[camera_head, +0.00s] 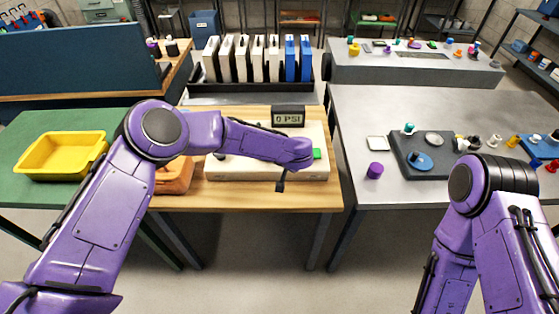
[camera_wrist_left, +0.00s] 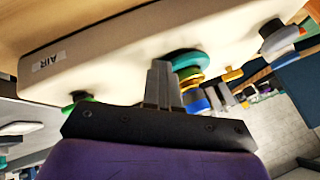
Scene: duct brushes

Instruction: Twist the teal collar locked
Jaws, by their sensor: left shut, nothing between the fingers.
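The teal collar (camera_wrist_left: 188,60) shows in the left wrist view as a disc on a pale box, with gold and blue rings beyond it. My left gripper (camera_wrist_left: 162,66) is shut and empty, its grey fingertips close beside the collar; I cannot tell whether they touch it. In the head view the left gripper (camera_head: 281,186) is a small dark piece at the front of the pale box (camera_head: 222,172), and my arm hides the collar there. The display (camera_head: 288,118) reads 0 PSI. My right gripper is out of view.
A green button (camera_head: 317,154) is on the box's right. White and blue panels stand in a rack (camera_head: 250,88) behind.

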